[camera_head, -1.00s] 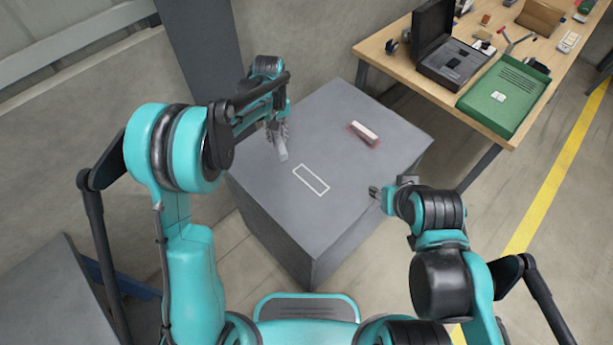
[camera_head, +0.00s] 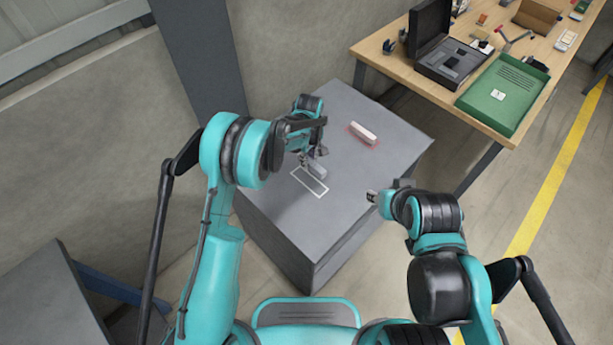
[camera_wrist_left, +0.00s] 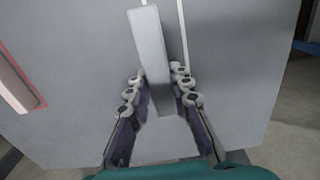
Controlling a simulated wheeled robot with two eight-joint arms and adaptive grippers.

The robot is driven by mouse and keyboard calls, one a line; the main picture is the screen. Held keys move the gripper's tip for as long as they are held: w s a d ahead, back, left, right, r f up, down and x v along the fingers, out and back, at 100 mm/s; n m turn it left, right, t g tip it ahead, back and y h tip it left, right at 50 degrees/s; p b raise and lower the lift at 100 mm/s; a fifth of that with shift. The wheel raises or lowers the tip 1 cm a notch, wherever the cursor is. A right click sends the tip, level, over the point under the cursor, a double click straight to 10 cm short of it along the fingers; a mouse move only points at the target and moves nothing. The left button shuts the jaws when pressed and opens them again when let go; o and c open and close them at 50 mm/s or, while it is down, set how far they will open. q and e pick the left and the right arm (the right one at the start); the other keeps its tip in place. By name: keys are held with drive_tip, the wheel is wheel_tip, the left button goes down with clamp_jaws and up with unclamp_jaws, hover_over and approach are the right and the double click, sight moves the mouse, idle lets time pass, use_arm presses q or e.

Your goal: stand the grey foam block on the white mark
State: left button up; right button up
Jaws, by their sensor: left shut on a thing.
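In the left wrist view the block (camera_wrist_left: 150,45) stands out lengthwise between the two fingers of my left gripper (camera_wrist_left: 158,82). One white line of the mark (camera_wrist_left: 184,38) runs just right of the block; the rest is partly hidden. I cannot tell whether the block touches the surface. My right gripper (camera_head: 374,197) is at the right edge of the top, away from the block; its jaws are too small to read.
A pale block (camera_head: 363,133) lies on a red-outlined mark towards the back of the grey pedestal (camera_head: 345,105). A wooden workbench (camera_head: 385,67) with an open black case (camera_head: 455,60) and a green tray (camera_head: 503,95) stands at upper right. The pedestal's front is clear.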

sight(306, 179)
use_arm(q)
drive_tip(key=shift+s+a+f, duration=0.3)
drive_tip(key=shift+s+f, duration=0.3)
drive_tip(key=shift+s, duration=0.3)
drive_tip(key=shift+s+f, duration=0.1)
drive_tip(key=shift+f, duration=0.1)
wheel_tip(306, 179, down, 4)
drive_tip(key=shift+r+b, duration=0.1)
drive_tip(key=shift+b, duration=0.9)
drive_tip(key=shift+r, duration=0.1)
drive_tip(key=shift+f, duration=0.25)
drive_tip(key=o, duration=0.9)
drive_tip(key=shift+o, duration=0.2)
drive_tip(key=shift+r, duration=0.15)
